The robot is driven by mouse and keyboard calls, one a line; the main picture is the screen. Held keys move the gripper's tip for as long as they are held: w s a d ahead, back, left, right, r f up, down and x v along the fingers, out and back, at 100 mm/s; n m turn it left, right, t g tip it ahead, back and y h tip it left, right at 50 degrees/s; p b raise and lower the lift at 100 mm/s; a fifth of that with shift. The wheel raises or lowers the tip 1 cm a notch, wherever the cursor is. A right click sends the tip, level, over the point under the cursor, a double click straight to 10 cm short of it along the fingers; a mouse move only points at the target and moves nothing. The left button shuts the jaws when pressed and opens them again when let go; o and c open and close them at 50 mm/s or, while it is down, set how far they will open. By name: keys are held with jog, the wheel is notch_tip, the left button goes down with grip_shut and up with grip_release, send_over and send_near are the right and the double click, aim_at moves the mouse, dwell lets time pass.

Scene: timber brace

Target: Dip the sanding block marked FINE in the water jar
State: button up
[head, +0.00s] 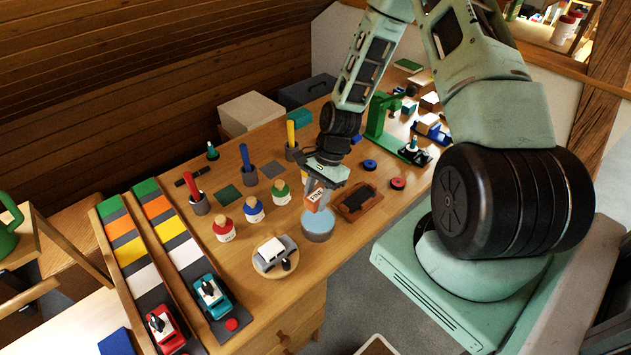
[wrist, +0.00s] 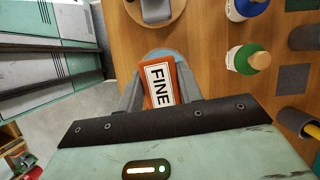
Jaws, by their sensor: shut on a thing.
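My gripper (head: 325,186) is shut on the orange sanding block (head: 317,199), which has a white label. In the wrist view the block (wrist: 159,87) reads FINE and sits between the two grey fingers. The water jar (head: 318,224) is a round grey vessel with a blue top surface, standing on the wooden bench. The block is over the jar in the head view, near its far rim. In the wrist view only the jar's blue edge (wrist: 160,53) shows behind the block. I cannot tell whether the block touches the water.
Red, blue and green-capped bottles (head: 253,209) stand left of the jar. A round wooden plate (head: 264,262) with a grey tool is in front. A brown tray (head: 356,202) with a dark pad lies close right. Two coloured ramps (head: 150,270) with toy trucks are at the left.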

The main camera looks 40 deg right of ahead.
jog(key=shift+s+d+m, duration=0.15)
jog(key=shift+d+m, duration=0.05)
jog(key=shift+m, duration=0.4)
jog(key=shift+d+f+b, duration=0.1)
jog(key=shift+f+b, duration=2.95)
jog(key=shift+f, duration=0.7)
jog(key=o, duration=0.9)
jog(key=shift+o, duration=0.2)
jog(key=shift+r+p, duration=3.15)
jog(key=shift+r, duration=0.45)
